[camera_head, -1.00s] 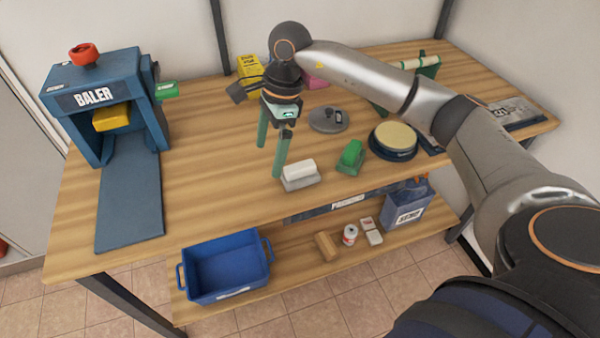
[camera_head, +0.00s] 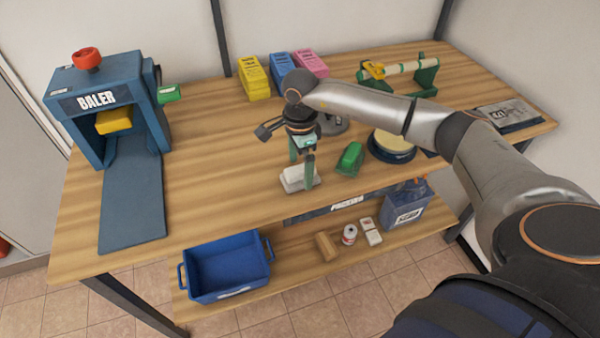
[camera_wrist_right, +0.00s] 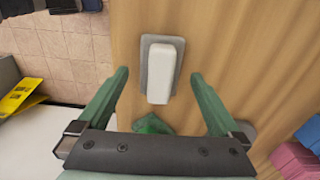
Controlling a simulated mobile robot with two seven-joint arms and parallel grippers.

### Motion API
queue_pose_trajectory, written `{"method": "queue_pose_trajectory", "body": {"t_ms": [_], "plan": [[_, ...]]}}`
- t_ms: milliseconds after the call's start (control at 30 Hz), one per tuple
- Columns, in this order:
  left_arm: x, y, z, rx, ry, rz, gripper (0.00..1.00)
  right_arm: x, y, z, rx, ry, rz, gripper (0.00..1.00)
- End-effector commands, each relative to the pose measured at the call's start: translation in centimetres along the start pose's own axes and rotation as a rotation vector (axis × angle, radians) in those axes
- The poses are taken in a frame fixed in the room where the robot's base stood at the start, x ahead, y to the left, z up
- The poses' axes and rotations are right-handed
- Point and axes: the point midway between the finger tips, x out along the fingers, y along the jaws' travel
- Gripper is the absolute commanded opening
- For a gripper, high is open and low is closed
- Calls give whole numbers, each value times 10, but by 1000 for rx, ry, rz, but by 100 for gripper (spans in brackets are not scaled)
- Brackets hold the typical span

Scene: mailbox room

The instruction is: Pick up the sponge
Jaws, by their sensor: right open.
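A white block (camera_head: 293,172) on a grey base (camera_head: 286,187), which looks like the sponge, lies near the table's front edge. My right gripper (camera_head: 303,170) is open and points down over it, partly hiding it. In the right wrist view the white block (camera_wrist_right: 165,72) on its grey base (camera_wrist_right: 145,57) shows between the two green fingers (camera_wrist_right: 160,73), with a gap on each side. I cannot tell how far the fingertips are above the table. My left gripper is not in view.
A green item (camera_head: 350,157) and a round dish with a cream pad (camera_head: 393,142) are close on the right. A blue baler (camera_head: 105,110) stands at the left. A blue bin (camera_head: 228,267) is on the lower shelf. The table between baler and gripper is clear.

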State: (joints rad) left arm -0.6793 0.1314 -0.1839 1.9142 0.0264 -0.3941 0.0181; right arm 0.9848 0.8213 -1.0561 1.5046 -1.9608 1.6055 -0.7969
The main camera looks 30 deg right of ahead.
Motion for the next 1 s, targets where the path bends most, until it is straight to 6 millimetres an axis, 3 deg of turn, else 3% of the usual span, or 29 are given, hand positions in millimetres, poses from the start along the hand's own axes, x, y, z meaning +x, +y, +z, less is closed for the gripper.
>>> {"method": "queue_pose_trajectory", "body": {"t_ms": [133, 400, 1000], "plan": [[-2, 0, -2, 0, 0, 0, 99, 17, 0, 1, 1, -1, 1, 100], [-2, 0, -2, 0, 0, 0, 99, 20, 0, 1, 0, -2, -1, 100], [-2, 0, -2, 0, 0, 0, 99, 19, 0, 1, 0, -2, -2, 34]]}}
